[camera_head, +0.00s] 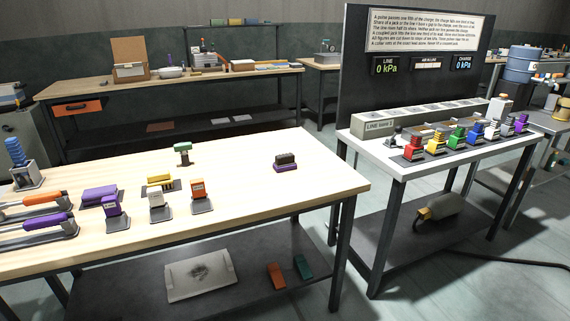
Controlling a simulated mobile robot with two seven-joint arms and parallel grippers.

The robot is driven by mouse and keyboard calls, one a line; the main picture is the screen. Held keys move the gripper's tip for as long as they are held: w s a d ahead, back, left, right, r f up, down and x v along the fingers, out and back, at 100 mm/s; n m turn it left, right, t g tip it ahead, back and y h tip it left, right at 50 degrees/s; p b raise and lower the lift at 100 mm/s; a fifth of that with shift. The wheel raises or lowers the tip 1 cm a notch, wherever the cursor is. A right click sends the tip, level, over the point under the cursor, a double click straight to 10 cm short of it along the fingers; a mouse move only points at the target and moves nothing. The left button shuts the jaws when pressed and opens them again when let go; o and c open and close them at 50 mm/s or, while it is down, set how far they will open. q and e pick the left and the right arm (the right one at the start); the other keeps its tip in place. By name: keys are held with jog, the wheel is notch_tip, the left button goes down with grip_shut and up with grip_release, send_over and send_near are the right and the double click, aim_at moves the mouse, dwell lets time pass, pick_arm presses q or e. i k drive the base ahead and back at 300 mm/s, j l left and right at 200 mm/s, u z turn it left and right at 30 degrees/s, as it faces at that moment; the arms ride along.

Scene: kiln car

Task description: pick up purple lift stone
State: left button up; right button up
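No label that I can read marks one item as the lift stone, and several purple things show. A flat purple block (100,194) lies on the wooden table at left. A dark ribbed block with a purple base (286,165) sits alone toward the table's right side. A purple-handled tool (50,224) lies at the left edge. Neither of my grippers is in view.
The wooden table (250,205) also holds a white unit, an orange unit, a yellow block and a green-topped piece; its right front is clear. A white side table (400,165) carries a row of coloured units, one purple (521,123), before a dark panel with two 0 kPa displays.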

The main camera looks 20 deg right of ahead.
aim_at(286, 162)
jog(key=u, duration=1.1)
jog(key=z, duration=1.85)
jog(key=i+l, duration=0.2)
jog(key=i, duration=0.1)
